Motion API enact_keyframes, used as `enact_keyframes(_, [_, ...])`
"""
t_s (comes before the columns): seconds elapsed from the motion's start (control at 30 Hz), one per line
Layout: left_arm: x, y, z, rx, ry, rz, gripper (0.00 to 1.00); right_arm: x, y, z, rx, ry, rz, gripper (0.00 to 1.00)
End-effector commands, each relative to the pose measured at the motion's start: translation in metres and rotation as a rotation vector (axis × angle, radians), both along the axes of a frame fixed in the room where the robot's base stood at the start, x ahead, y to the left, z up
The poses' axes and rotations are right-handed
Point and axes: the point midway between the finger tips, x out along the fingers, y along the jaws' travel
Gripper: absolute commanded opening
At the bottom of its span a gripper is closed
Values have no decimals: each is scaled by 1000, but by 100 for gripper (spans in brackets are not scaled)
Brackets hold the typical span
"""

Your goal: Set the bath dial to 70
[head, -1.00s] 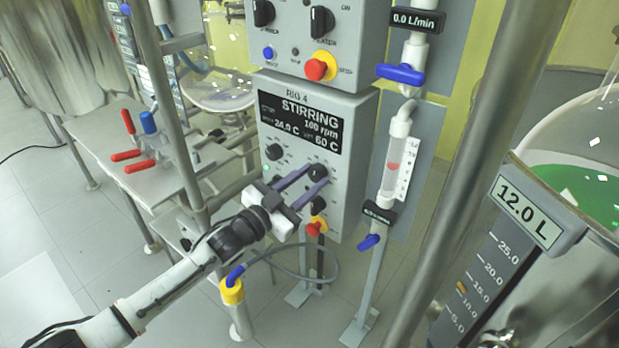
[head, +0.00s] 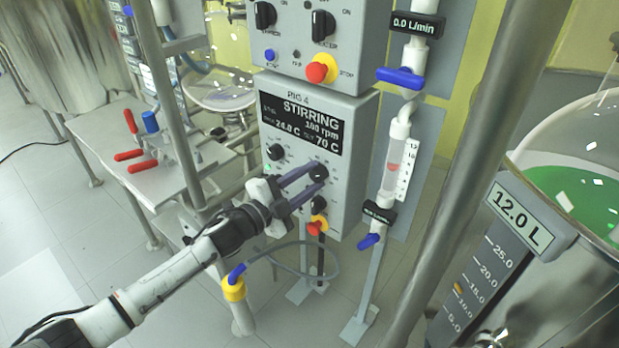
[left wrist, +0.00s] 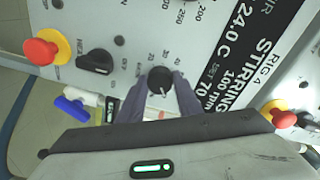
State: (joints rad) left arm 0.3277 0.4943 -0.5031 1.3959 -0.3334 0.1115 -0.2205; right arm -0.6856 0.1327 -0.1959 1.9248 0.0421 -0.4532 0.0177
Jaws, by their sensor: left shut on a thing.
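The bath dial is a black knob (head: 318,172) on the grey RIG 4 control box (head: 349,200). It also shows in the left wrist view (left wrist: 160,79), with a printed number scale around it. My left gripper (head: 312,175) is shut on this dial, one purple finger on each side. The display (head: 300,125) above it reads STIRRING, 100 rpm, 24.0 C and a set value of 70 C. My right gripper is in neither view.
Another black knob (head: 276,152) sits up and left of the dial. A red stop button (head: 315,228) is below it. Blue-handled valves (head: 401,77) stand to the right. A metal post (head: 480,150) rises at right. A hose (head: 318,277) loops below my arm.

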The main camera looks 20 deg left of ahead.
Motion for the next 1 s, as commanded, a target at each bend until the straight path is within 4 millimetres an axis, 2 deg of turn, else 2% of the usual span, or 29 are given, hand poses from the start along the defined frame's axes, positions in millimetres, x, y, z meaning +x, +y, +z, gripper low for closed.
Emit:
enact_keyframes(0.27, [0, 0, -1, 63, -21, 1, 9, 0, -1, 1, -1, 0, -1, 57])
enact_keyframes(0.7, [0, 1, -1, 69, -22, 2, 9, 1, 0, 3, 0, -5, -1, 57])
enact_keyframes(0.73, [0, 1, -1, 69, -22, 2, 37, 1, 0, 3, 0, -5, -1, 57])
enact_keyframes(0.8, [0, 1, -1, 69, -22, 2, 48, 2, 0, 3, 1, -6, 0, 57])
enact_keyframes(1.0, [0, 0, 0, 69, -23, 1, 50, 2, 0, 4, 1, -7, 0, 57])
